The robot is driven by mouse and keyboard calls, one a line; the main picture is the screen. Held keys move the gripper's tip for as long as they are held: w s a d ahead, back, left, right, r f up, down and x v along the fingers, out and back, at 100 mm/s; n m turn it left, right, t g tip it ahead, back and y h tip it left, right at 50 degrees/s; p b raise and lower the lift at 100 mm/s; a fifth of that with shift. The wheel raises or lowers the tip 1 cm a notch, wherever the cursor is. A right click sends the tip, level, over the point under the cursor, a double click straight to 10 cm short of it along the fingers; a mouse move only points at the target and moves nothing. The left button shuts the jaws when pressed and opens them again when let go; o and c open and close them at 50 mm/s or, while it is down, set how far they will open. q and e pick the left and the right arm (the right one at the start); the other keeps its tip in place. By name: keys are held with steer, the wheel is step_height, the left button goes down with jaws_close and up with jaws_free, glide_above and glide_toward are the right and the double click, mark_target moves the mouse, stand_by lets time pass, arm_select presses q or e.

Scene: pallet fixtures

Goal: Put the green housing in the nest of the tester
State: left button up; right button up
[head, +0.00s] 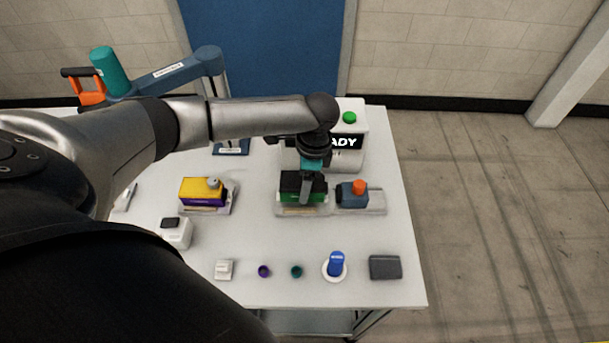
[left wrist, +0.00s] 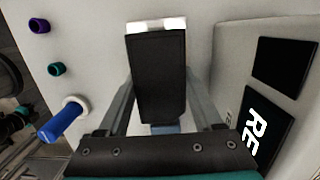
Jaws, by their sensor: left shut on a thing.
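The green housing (head: 290,197), with a black top, is between the fingers of my left gripper (head: 305,190), which is shut on it. In the left wrist view its black top (left wrist: 158,75) fills the gap between the fingers. It is level at a light base (head: 294,212) with a label strip; I cannot tell whether it rests there or is just above. The white tester (head: 350,119) stands behind, with a green button and a display partly hidden by my arm. The tester's display also shows in the left wrist view (left wrist: 262,125). My right gripper is not in view.
A blue block with an orange knob (head: 352,192) stands close right of the green housing. A yellow and purple housing (head: 200,193) sits left. Along the front are purple (head: 264,271) and green (head: 296,272) rings, a blue peg (head: 336,262) and a dark box (head: 385,267).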

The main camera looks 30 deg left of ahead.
arm_select(q)
steer(key=shift+f, duration=0.7)
steer(key=shift+p, duration=0.65)
stand_by(1.4)
steer(key=shift+f, duration=0.65)
stand_by(0.4)
steer(key=o, duration=1.5)
steer(key=r, duration=0.5)
steer(key=d+r, duration=0.1)
steer(key=r, duration=0.4)
steer(key=w+r, duration=0.1)
steer(key=r, duration=0.4)
steer(key=shift+d+r+p, duration=0.1)
steer(key=shift+d+p, duration=0.25)
steer(key=shift+s, duration=0.1)
